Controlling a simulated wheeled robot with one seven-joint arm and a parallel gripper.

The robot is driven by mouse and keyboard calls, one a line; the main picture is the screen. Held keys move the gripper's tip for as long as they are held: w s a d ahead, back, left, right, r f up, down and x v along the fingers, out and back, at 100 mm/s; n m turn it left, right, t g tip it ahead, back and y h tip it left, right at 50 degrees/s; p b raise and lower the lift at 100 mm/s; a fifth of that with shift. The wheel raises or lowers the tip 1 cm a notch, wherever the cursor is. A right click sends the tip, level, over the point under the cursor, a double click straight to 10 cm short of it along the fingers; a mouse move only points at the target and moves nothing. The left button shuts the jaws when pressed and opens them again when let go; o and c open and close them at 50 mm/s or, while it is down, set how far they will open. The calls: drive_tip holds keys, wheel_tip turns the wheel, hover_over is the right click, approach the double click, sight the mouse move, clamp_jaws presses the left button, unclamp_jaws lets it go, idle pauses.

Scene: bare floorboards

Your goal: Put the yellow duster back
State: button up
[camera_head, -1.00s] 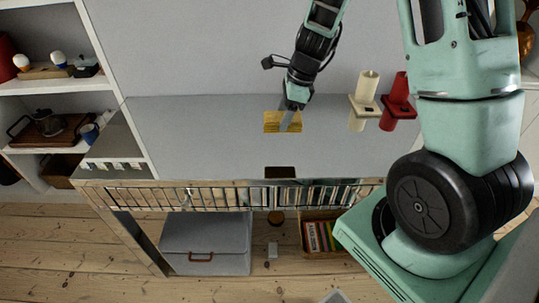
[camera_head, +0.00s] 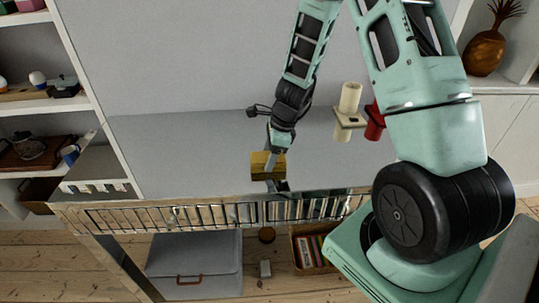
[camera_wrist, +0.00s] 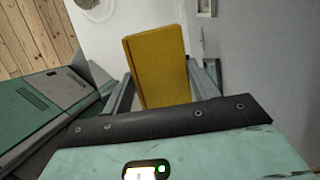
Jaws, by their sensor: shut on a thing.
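The yellow duster (camera_head: 262,166) is a small yellow block, held in front of the grey wall just above the slatted rail. My gripper (camera_head: 273,168) is shut on it. In the wrist view the duster (camera_wrist: 157,65) stands up between the two fingers of my gripper (camera_wrist: 163,85). In the head view a finger covers part of the duster. A dark patch (camera_head: 281,186) shows just below the duster, by the rail; I cannot tell what it is.
A cream holder (camera_head: 348,115) and a red holder (camera_head: 375,122) are to the right. Below are a grey box (camera_head: 195,262) and a basket of books (camera_head: 312,250). Shelves (camera_head: 40,103) stand at the left.

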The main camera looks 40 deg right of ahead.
drive_tip(key=shift+f, duration=0.15)
drive_tip(key=o, duration=0.9)
drive_tip(key=p+v, duration=0.2)
drive_tip(key=v, duration=1)
drive_tip(key=s+a+r+n+g, duration=0.1)
drive_tip(key=s+a+r+n, duration=0.2)
drive_tip(key=a+n, duration=0.45)
drive_tip(key=s+a+r+n+g, duration=0.15)
drive_tip(key=a+n, duration=0.35)
drive_tip(key=a, duration=0.5)
drive_tip(key=s+a+r+n, duration=0.1)
drive_tip(key=s+a+n, duration=0.2)
drive_tip(key=s+n, duration=0.2)
drive_tip(key=s+a+r+n+h, duration=0.1)
drive_tip(key=s+a+n, duration=0.2)
drive_tip(key=s+n, duration=0.3)
drive_tip(key=s+a+r+n+h, duration=0.1)
drive_tip(key=s+a+n, duration=0.3)
drive_tip(key=n, duration=0.5)
drive_tip(key=shift+s+r+t, duration=0.15)
drive_tip(key=shift+s+r, duration=0.1)
drive_tip(key=shift+s, duration=0.35)
drive_tip(key=shift+s+r+t, duration=0.1)
drive_tip(key=shift+s+r, duration=0.15)
drive_tip(key=shift+s, duration=0.35)
